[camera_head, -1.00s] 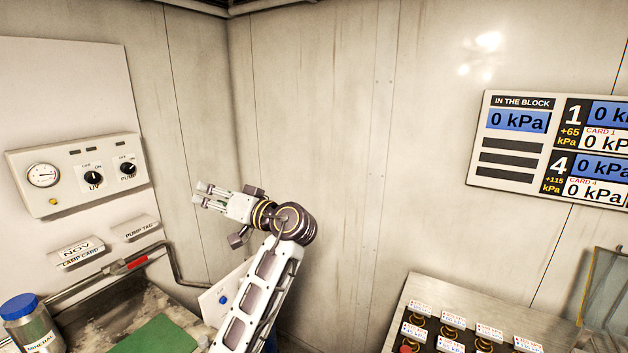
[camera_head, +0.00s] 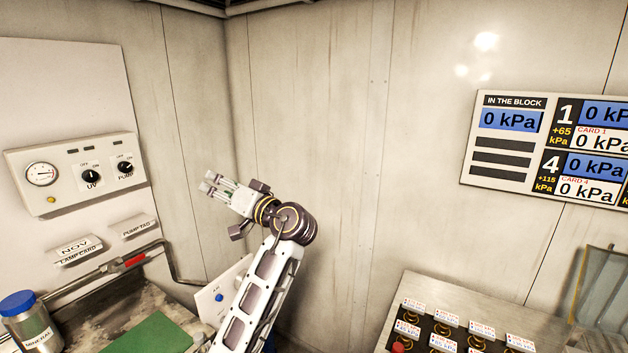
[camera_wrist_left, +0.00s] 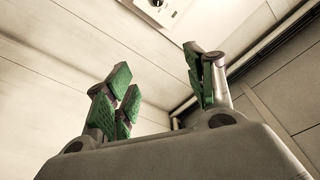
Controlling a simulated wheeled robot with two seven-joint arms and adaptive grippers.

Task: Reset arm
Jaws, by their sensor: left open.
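My left arm (camera_head: 262,285) rises from the bottom middle of the head view. Its wrist bends to the left, and my left gripper (camera_head: 210,184) hangs in free air before the wall corner, pointing left. In the left wrist view the gripper (camera_wrist_left: 160,88) shows its green-padded fingers spread apart, with nothing between them. It is open and empty. My right gripper is in neither view.
A control box (camera_head: 75,172) with a gauge and UV and PUMP knobs is on the left wall. Below are a pipe, a jar (camera_head: 28,322) with a blue lid and a green mat (camera_head: 150,335). A pressure board (camera_head: 512,145) hangs at right above a panel (camera_head: 440,290) with several labelled fittings.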

